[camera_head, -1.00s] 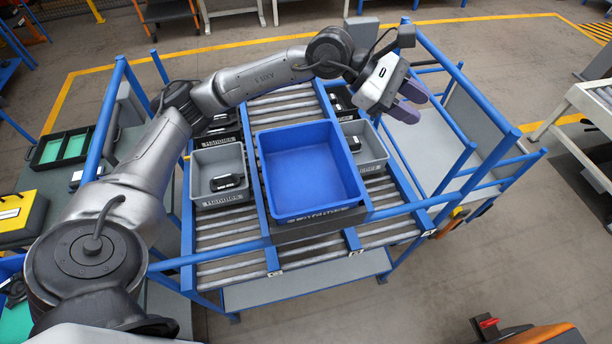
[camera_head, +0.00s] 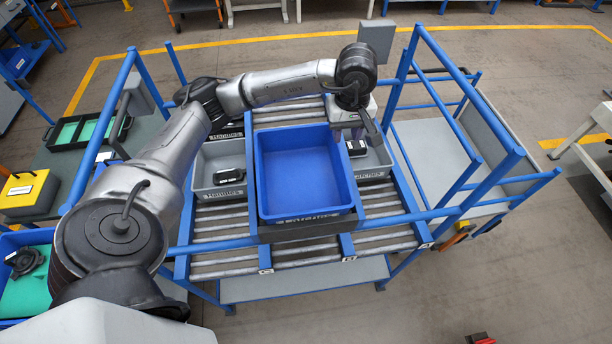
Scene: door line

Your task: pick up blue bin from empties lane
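The blue bin (camera_head: 303,175) is empty and sits upright in the middle lane of a sloped roller rack, between two grey bins. My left arm reaches in from the left and over the rack's back. My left gripper (camera_head: 356,132) points down at the bin's far right side, close to its right rim. My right gripper is not in view.
A grey bin (camera_head: 202,192) with a black item stands in the left lane. Another grey bin (camera_head: 375,173) with dark items stands in the right lane, beside my gripper. Blue rack posts and rails (camera_head: 497,165) rise on the right. The front rollers (camera_head: 300,256) are bare.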

